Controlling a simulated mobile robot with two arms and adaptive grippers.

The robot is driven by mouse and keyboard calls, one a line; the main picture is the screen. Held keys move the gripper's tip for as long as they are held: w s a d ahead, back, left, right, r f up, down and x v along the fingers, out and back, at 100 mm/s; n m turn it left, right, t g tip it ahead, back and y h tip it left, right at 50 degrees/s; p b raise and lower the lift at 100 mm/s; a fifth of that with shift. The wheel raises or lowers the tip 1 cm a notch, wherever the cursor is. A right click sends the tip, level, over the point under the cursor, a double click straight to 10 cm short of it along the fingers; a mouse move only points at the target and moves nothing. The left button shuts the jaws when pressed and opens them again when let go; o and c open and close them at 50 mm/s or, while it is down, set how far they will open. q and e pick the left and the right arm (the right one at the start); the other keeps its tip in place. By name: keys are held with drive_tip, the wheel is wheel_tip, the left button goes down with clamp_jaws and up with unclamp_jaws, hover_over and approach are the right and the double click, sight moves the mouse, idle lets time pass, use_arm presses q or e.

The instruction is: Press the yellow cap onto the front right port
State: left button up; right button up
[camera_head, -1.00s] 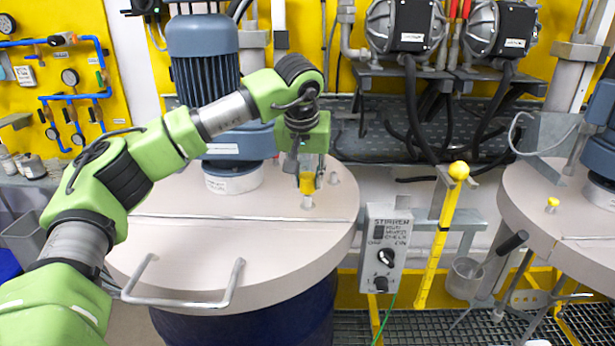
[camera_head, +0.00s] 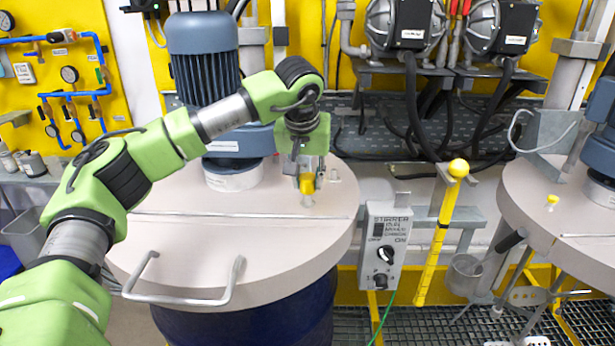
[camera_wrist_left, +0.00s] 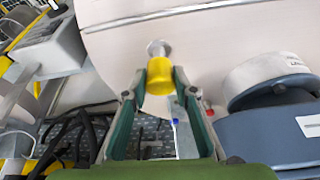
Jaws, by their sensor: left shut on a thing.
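My left gripper (camera_head: 306,176) points down over the drum lid (camera_head: 180,270), near the lid's right side. It is shut on the yellow cap (camera_head: 306,186). The wrist view shows the cap (camera_wrist_left: 160,76) between the two fingertips (camera_wrist_left: 158,84). A pale port (camera_head: 307,200) stands up from the lid directly under the cap; in the wrist view its round end (camera_wrist_left: 157,47) shows just beyond the cap. The cap appears to meet the port, but I cannot tell how far it is seated. My right gripper is not in view.
A blue-grey motor (camera_head: 203,65) stands on the lid left of my gripper. A small bare port (camera_head: 334,175) is close to its right. A stirrer control box (camera_head: 386,245) and a yellow ball-topped post (camera_head: 444,225) stand right of the drum. Another lid (camera_head: 545,215) is farther right.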

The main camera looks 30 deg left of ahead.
sight(307, 191)
use_arm(q)
drive_tip(key=shift+f, duration=0.1)
drive_tip(key=shift+f+b, duration=0.6)
drive_tip(key=shift+f, duration=0.5)
drive_tip(key=shift+f, duration=0.4)
idle(0.3)
drive_tip(key=shift+s+f+b, duration=0.1)
drive_tip(key=shift+f+b, duration=0.2)
drive_tip(key=shift+b, duration=0.1)
drive_tip(key=shift+s+f, duration=0.1)
drive_tip(key=shift+f, duration=0.1)
drive_tip(key=shift+c, duration=1)
drive_tip(key=o, duration=0.9)
drive_tip(key=shift+f, duration=0.1)
drive_tip(key=shift+o, duration=0.8)
